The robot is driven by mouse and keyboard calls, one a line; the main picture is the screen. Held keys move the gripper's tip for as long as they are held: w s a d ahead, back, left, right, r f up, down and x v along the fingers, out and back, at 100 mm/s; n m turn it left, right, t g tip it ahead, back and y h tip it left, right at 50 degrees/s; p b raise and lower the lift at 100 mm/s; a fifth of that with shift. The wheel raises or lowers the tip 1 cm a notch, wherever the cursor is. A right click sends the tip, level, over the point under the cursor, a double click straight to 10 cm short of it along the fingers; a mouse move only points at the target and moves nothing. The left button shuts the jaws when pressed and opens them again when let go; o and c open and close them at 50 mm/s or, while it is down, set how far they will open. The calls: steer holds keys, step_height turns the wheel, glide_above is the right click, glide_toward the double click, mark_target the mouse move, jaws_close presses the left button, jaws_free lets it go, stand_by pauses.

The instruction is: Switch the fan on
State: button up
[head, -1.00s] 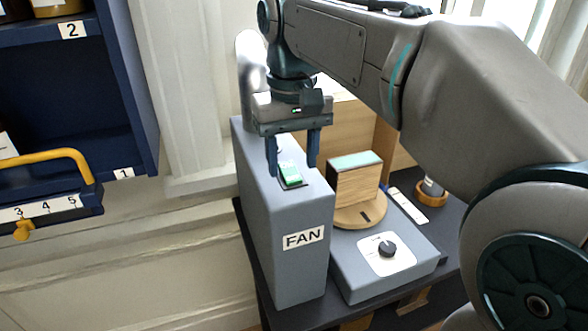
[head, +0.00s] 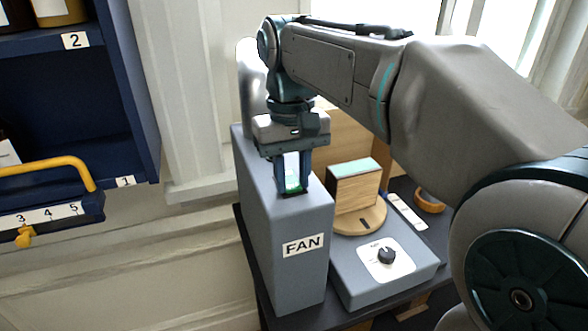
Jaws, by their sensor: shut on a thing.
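The fan box (head: 270,215) is a tall grey-blue case with a white "FAN" label on its front. Which way the switch is set cannot be told.
Right of the fan box is a lower grey box with a dark dial (head: 386,256). Behind it a wooden block (head: 354,190) stands on a round wooden base. An orange ring (head: 430,201) lies farther right. A blue shelf (head: 80,110) with a yellow handle is at the left.

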steer(key=shift+w+a+r+g+h+p, duration=0.1)
steer(key=shift+w+r+g+h+p, duration=0.15)
steer(key=shift+g+p, duration=0.95)
steer(key=shift+w+a+r+g+h+p, duration=0.15)
steer(key=shift+r+g+p, duration=0.15)
steer(key=shift+p, duration=1.75)
steer(key=shift+w+d+f+g+p, duration=0.15)
steer(key=shift+g+p, duration=0.25)
steer(key=shift+p, duration=0.45)
steer(key=shift+f, duration=0.1)
steer(key=o, duration=1)
steer(key=shift+f, duration=0.1)
steer(key=p+v, duration=0.3)
steer(key=v, duration=1)
steer(key=shift+w+a+r, duration=0.15)
steer(key=shift+a+r, duration=0.1)
steer(key=shift+r, duration=0.1)
